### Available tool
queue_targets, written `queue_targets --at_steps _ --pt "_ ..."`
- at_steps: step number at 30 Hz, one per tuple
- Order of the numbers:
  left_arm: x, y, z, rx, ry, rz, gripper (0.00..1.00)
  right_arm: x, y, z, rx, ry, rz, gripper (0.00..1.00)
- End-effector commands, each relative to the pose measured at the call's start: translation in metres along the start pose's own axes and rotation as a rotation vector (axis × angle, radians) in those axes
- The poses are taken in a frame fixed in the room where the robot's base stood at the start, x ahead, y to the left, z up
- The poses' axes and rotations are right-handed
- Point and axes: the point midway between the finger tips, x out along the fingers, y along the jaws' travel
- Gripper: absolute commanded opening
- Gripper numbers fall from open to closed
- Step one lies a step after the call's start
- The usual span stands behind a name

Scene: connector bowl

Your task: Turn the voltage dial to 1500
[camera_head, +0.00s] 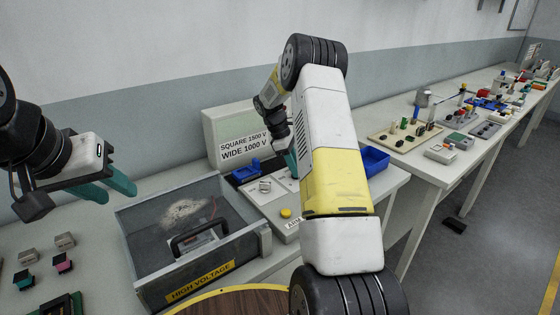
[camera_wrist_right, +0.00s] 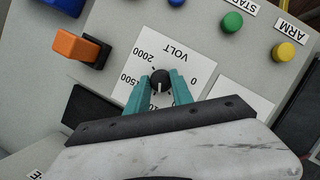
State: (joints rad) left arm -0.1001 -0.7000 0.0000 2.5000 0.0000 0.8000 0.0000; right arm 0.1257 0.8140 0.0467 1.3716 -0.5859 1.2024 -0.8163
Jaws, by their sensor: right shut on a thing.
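The voltage dial (camera_wrist_right: 160,78) is a small black knob with a white mark, on a white plate labelled VOLT with 0, 1500 and 2000 around it. Another number is partly covered. My right gripper (camera_wrist_right: 161,84) is shut on the knob, one teal finger on each side. I cannot tell exactly which number the mark points at. In the head view, my right gripper (camera_head: 291,160) is over the control panel (camera_head: 288,226), and my arm hides much of it. My left gripper (camera_head: 108,187) is open and empty, at the left above the bench.
A sign (camera_head: 243,146) reads SQUARE 1500 V, WIDE 1000 V. The wrist view shows an orange switch (camera_wrist_right: 75,45), a green START button (camera_wrist_right: 232,22) and a yellow ARM button (camera_wrist_right: 284,51) near the dial. A HIGH VOLTAGE box (camera_head: 262,243) stands left of the panel.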

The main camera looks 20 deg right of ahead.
Motion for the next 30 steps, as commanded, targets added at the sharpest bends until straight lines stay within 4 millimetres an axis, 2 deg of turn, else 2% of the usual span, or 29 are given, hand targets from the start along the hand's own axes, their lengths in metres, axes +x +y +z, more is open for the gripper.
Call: queue_targets --at_steps 30 --pt "0.0 0.0 0.0 0.0 0.0 0.0 0.36 0.0007 0.0062 0.0026 0.892 0.003 -0.368 0.0"
